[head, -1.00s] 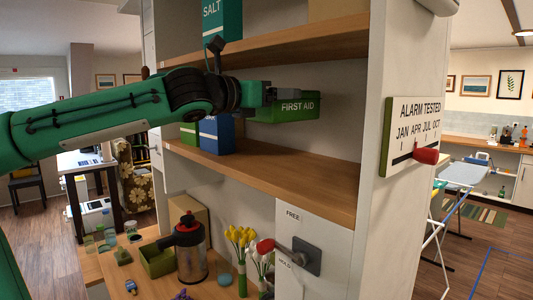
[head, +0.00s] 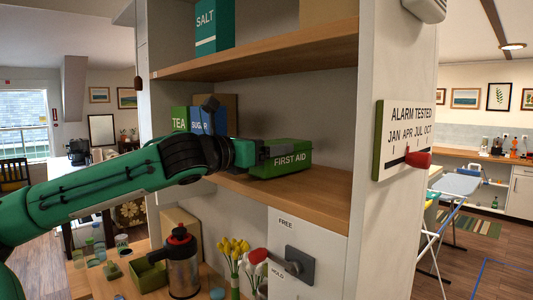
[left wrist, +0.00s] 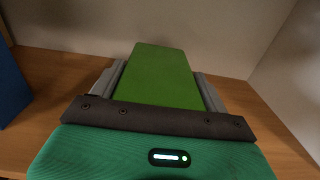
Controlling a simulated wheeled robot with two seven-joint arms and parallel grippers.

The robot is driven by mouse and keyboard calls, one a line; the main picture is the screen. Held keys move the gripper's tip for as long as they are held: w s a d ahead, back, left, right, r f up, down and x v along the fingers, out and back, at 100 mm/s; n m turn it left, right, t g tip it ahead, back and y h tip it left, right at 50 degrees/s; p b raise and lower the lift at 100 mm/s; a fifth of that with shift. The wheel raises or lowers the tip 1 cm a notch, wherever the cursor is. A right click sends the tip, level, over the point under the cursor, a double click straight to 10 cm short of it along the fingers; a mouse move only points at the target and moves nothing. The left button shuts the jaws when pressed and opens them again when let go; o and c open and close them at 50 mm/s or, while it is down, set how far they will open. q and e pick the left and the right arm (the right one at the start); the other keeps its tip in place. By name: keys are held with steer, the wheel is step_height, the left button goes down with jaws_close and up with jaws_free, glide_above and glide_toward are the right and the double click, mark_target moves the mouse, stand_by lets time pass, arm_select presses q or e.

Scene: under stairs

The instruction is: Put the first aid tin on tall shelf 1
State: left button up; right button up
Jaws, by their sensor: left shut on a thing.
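The green first aid tin (head: 288,159) is at the middle shelf board (head: 305,195) of the tall shelf, right of the tea and sugar boxes. Its base looks at or very close to the wood; I cannot tell whether it touches. My left gripper (head: 266,155) is shut on the tin from its left end. In the left wrist view the tin (left wrist: 163,75) lies between the two grey fingers, flat above the wooden board, with the back wall beyond. My right gripper is not in view.
A blue sugar box (head: 197,122) and a green tea box (head: 180,119) stand left on the same board. The upper board (head: 270,50) holds a salt box (head: 214,27). A side panel (head: 375,220) with an alarm sign (head: 405,137) bounds the right. Board right of the tin is clear.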

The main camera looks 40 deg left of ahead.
arm_select(q)
steer(key=shift+f, duration=0.2)
steer(key=shift+d, duration=0.1)
steer(key=o, duration=1.4)
steer(key=shift+f, duration=0.15)
